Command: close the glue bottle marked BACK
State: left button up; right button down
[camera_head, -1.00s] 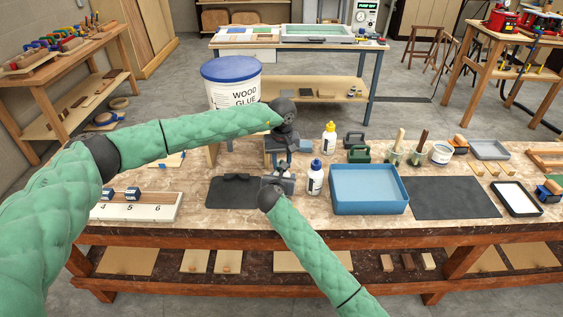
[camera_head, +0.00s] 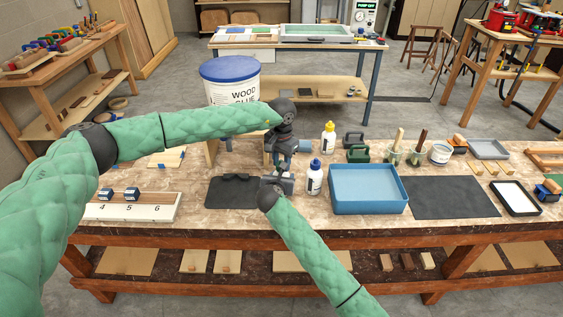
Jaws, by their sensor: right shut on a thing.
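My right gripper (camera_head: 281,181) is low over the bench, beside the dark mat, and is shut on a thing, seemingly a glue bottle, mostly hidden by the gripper. My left gripper (camera_head: 281,160) points down directly above it; its fingertips are too small and dark to tell open from shut. A white bottle with a blue cap (camera_head: 314,179) stands upright just right of my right gripper. A white bottle with a yellow top (camera_head: 328,139) stands upright farther back. I cannot read BACK on either bottle.
A blue tray (camera_head: 369,206) stands right of the bottles, with a dark mat (camera_head: 452,198) beyond it. Another dark mat (camera_head: 232,193) and a numbered board (camera_head: 130,212) lie to the left. A large wood glue bucket (camera_head: 231,83) is behind my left arm.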

pick_arm(q)
jog(key=o, duration=0.3)
jog(key=shift+o, duration=0.2)
jog(key=shift+r, duration=0.1)
jog(key=shift+r, duration=2.15)
jog(key=shift+c, duration=0.3)
